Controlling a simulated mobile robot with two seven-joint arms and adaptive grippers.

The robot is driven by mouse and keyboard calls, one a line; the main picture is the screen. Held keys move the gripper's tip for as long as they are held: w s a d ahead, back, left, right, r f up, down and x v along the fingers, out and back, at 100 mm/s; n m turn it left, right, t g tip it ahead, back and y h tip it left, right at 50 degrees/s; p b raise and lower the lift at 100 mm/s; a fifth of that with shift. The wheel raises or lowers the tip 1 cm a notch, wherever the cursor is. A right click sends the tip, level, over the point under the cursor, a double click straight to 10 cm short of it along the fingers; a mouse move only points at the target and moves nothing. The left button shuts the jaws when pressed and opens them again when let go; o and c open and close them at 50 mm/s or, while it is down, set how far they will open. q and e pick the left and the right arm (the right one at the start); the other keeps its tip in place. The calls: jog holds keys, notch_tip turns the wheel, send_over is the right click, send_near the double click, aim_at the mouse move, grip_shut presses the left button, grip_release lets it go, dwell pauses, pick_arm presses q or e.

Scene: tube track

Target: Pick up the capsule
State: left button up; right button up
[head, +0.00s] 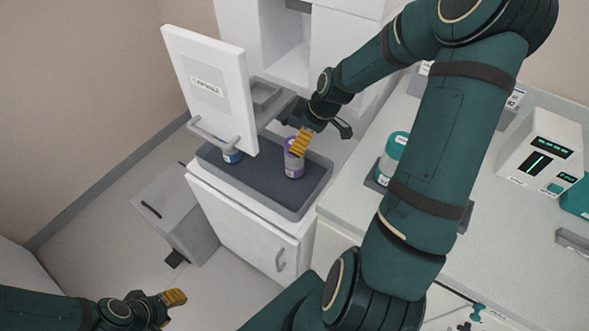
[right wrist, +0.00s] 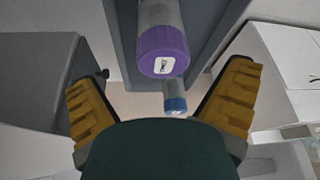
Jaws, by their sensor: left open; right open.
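A capsule with a purple band (head: 293,168) stands on the dark grey tray (head: 262,188) on a white cabinet. My right gripper (head: 301,142) is at its upper end, with a yellow finger covering part of it in the head view. In the right wrist view the capsule's purple cap (right wrist: 163,50) shows ahead between the spread yellow fingers of the right gripper (right wrist: 160,100), with nothing gripped. A blue-capped capsule (head: 232,156) stands on the same tray, partly behind the white door; it also shows in the right wrist view (right wrist: 175,96). My left gripper (head: 165,302) is open and empty at the lower left.
An open white door (head: 209,88) stands over the tray's left side. A teal-capped container (head: 392,156) is on the counter at the right, near a white device with displays (head: 541,158).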

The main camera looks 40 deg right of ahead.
jog(key=shift+b+x, duration=0.85)
jog(key=shift+x, duration=1.8)
jog(key=shift+s+a+r, duration=0.1)
jog(key=shift+a, duration=0.05)
jog(key=c, duration=1.4)
